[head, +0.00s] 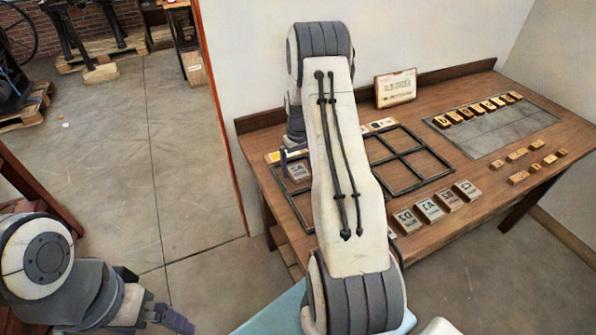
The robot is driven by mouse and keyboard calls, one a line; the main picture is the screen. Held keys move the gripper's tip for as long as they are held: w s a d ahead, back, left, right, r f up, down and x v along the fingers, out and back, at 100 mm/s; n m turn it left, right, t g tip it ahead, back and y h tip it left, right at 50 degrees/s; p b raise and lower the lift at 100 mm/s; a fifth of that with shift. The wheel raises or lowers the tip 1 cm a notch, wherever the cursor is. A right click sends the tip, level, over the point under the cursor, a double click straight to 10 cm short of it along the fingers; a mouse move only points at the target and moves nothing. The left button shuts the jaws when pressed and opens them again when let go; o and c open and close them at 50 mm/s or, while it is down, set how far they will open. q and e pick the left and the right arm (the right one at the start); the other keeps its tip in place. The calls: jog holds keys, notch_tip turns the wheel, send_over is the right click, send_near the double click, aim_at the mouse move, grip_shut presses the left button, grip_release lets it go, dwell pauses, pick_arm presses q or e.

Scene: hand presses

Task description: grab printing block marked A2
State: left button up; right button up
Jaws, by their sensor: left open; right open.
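Several grey-faced printing blocks stand in a row at the table's front, including one block (429,210) near the middle and one (467,190) at the right end. Another grey-faced block (298,173) sits in the left part of the black frame. My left gripper (172,318) is open and empty, low at the left, away from the table.
The wooden table (480,235) carries a black divided frame (428,178), a grey tray (510,135) with a row of golden letter blocks, several small wooden blocks (518,177) and a standing sign (396,88). My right arm covers the table's middle. The floor (160,180) at left is clear.

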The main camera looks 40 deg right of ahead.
jog(key=shift+f, duration=0.5)
jog(key=c, duration=1.5)
jog(key=shift+o, duration=0.2)
jog(key=shift+r, duration=0.1)
